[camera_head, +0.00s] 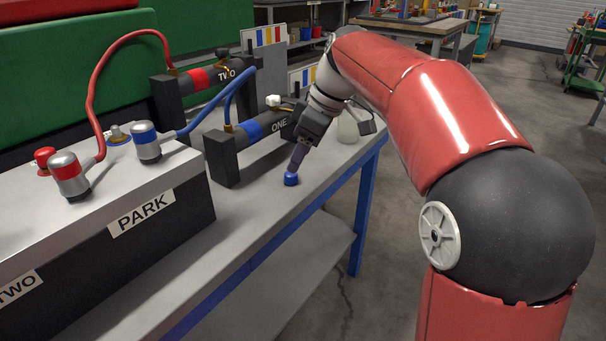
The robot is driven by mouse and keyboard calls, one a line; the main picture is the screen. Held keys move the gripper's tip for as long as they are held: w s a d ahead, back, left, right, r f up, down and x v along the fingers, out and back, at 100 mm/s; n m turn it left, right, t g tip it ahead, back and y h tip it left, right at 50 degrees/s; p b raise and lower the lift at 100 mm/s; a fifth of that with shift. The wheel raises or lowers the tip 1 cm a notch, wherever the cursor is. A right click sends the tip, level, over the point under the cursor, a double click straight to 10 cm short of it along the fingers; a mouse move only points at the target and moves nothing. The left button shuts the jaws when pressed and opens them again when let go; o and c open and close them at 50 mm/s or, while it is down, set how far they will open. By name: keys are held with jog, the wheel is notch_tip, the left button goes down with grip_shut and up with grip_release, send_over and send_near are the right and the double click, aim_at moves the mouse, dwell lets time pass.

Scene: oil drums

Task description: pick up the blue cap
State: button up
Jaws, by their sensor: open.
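The small blue cap (291,179) sits on the grey bench top (258,211), near the bench's front edge. My gripper (296,166) points down at the cap from above, with its fingertips right at or just over it. The fingers are seen edge-on and look dark, so the gap between them is hard to make out. The jaws are open. I cannot tell whether the fingertips touch the cap or stand around it.
Cylinder ONE (265,130) with a blue band lies just left of my gripper, cylinder TWO (208,80) behind it. The PARK box (150,205) bears red and blue hose plugs at left. A pale bottle (348,128) stands behind my gripper. The bench front is clear.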

aim_at(291, 177)
jog(key=x, duration=0.5)
jog(key=shift+w+f, duration=0.2)
jog(key=shift+w, duration=0.05)
jog(key=c, duration=1)
